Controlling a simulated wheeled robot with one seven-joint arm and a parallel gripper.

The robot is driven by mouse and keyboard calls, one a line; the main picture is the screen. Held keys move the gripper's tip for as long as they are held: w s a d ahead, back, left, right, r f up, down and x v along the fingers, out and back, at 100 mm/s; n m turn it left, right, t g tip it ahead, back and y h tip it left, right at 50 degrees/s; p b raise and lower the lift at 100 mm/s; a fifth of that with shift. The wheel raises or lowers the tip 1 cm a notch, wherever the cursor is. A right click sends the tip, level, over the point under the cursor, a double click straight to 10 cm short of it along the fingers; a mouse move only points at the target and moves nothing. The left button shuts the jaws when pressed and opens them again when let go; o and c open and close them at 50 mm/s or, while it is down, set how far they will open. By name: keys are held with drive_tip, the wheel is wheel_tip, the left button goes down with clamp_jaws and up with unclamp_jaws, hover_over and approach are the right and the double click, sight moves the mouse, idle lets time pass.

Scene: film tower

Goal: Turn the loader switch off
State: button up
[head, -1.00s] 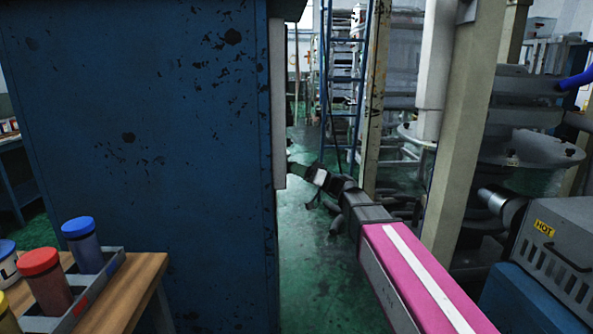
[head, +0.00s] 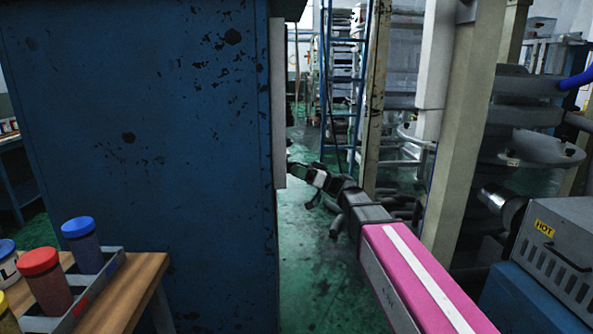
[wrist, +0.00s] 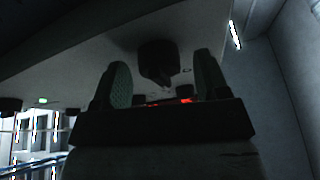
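A dark rotary switch (wrist: 158,62) sticks out from a grey panel face (wrist: 85,65) in the wrist view; I take it for the loader switch, but no label is readable. My gripper (wrist: 161,78) is open, its two green-grey pads spread to either side of the switch. I cannot tell whether the pads touch it. In the head view my gripper (head: 296,168) is small and dark at the right edge of the blue cabinet (head: 140,150). The panel's front is hidden there.
A small green light (wrist: 43,100) shows on the panel's left. A wooden table (head: 125,290) with coloured-lid jars stands at lower left. A blue ladder (head: 342,90), beige post (head: 462,140) and machine marked HOT (head: 560,245) stand right. Green floor (head: 305,285) is clear beside the cabinet.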

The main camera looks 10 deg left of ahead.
drive_tip(key=v, duration=1)
drive_tip(key=shift+d, duration=0.35)
drive_tip(key=shift+w+f, duration=0.15)
